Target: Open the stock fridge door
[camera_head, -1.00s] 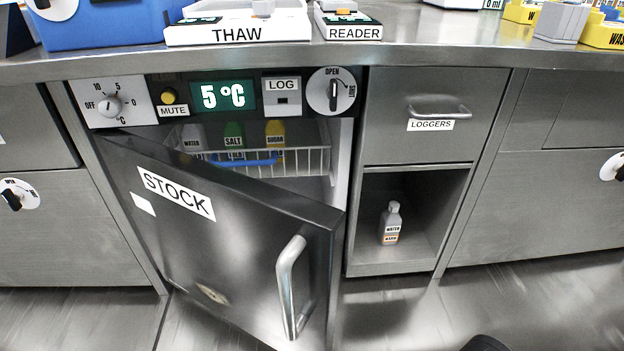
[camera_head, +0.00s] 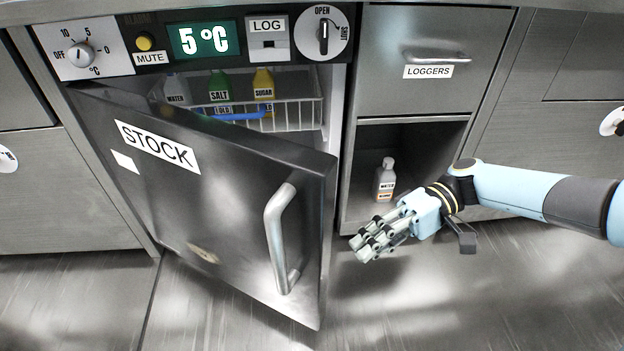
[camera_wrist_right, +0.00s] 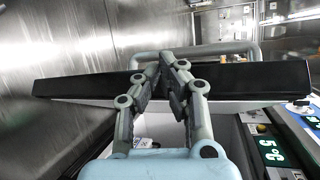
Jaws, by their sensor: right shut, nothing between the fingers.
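The stock fridge door (camera_head: 215,215) is dark metal with a STOCK label. It stands partly open, swung outward, in the head view. Its bar handle (camera_head: 280,238) is on the door's right side. My right gripper (camera_head: 368,247) is right of the door's free edge, apart from the handle in the head view. It is shut and empty. In the right wrist view, the shut fingertips (camera_wrist_right: 172,56) point toward the door's top or side edge (camera_wrist_right: 80,82), with the handle (camera_wrist_right: 245,48) beyond it. My left gripper is not in view.
Inside the fridge, a wire basket (camera_head: 302,116) holds bottles, with a green SALT one (camera_head: 220,88) and a yellow SUGAR one (camera_head: 263,86). A dial (camera_head: 323,35) sits above the fridge.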

